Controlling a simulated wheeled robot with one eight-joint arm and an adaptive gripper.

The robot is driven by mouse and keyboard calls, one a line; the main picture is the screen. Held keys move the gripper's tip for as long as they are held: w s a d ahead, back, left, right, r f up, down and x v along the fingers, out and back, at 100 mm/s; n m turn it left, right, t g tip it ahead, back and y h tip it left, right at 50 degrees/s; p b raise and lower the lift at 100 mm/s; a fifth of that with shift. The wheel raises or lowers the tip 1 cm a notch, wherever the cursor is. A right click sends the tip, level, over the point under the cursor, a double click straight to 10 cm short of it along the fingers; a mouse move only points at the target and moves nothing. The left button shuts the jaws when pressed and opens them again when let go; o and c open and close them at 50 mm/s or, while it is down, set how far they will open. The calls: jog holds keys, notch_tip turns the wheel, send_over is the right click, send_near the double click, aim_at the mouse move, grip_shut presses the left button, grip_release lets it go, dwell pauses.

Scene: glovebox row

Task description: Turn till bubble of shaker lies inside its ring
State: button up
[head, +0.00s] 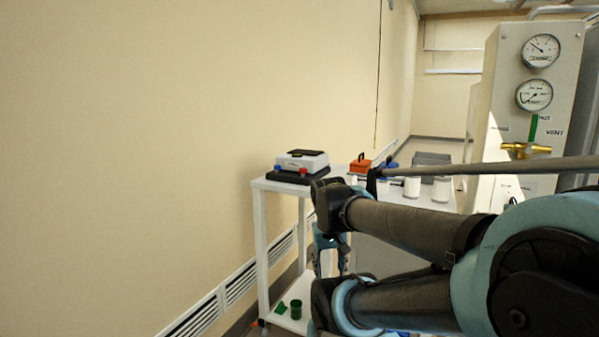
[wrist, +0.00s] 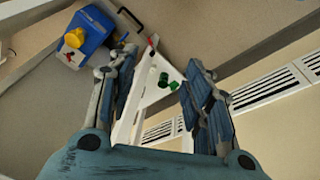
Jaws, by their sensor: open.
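The shaker (head: 302,161) is a white box with a dark top plate and dark base. It stands on the near left end of a white cart's top. A red knob (head: 303,172) and a blue knob (head: 278,168) show low on its front. Its bubble and ring are too small to make out. My gripper (wrist: 160,66) is open in the wrist view, with nothing between its fingers. A blue body with a yellow knob (wrist: 75,38) lies up and left of the fingers there; I cannot tell whether it is part of the shaker.
The white cart (head: 262,225) stands beside the wall. Orange (head: 360,166) and blue boxes and white jars (head: 411,187) stand on its top. Green pots (head: 296,309) sit on its lower shelf. A gauge panel (head: 530,75) rises at right. My arm hides part of the cart.

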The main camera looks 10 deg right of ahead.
jog(key=w+d+r+m+h, duration=0.2)
jog(key=w+r+m+h, duration=0.1)
jog(key=w+r, duration=0.6)
jog(key=m+t+h, duration=0.6)
jog(key=t, duration=0.1)
send_near(302, 169)
jog(key=x, duration=0.9)
jog(key=shift+w+d, duration=0.1)
jog(key=shift+w, duration=0.3)
jog(key=c, duration=1.1)
